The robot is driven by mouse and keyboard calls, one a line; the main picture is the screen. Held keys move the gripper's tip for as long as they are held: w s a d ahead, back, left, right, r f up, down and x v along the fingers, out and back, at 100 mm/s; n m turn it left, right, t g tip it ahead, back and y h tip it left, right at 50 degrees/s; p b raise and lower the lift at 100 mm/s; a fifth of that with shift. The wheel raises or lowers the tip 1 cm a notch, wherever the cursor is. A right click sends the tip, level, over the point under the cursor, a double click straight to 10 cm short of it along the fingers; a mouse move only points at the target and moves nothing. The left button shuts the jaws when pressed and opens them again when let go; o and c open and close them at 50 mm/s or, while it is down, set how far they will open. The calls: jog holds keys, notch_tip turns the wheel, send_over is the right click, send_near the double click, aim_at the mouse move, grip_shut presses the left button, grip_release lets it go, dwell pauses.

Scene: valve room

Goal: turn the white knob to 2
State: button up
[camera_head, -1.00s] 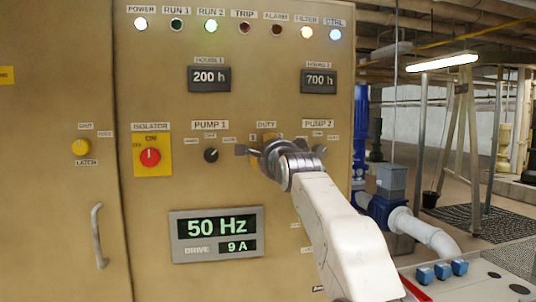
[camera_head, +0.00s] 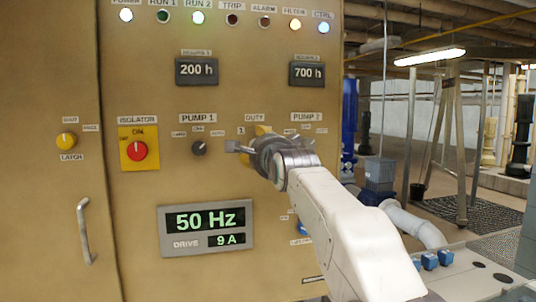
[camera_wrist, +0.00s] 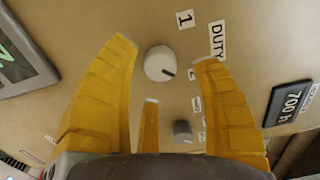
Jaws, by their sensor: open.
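The white knob (camera_wrist: 160,63) shows in the wrist view, round and pale, with a dark mark on its lower right edge, on the side away from the "1" label (camera_wrist: 185,20). The DUTY label (camera_wrist: 217,40) lies to its right. No 2 label is readable for this knob. My gripper (camera_wrist: 160,78) is open, with yellow fingers spread either side of the knob and a third below it in the picture. I see no finger touching the knob. In the head view my gripper (camera_head: 257,146) is at the panel under DUTY and hides the knob.
A dark knob (camera_wrist: 183,128) sits close by in the wrist view. The head view shows the PUMP 1 knob (camera_head: 199,148), red isolator switch (camera_head: 137,151) and 50 Hz display (camera_head: 206,229) to the left. A cabinet handle (camera_head: 85,230) sticks out at far left.

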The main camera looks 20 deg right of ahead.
jog(key=s, duration=0.8)
jog(key=shift+s, duration=0.15)
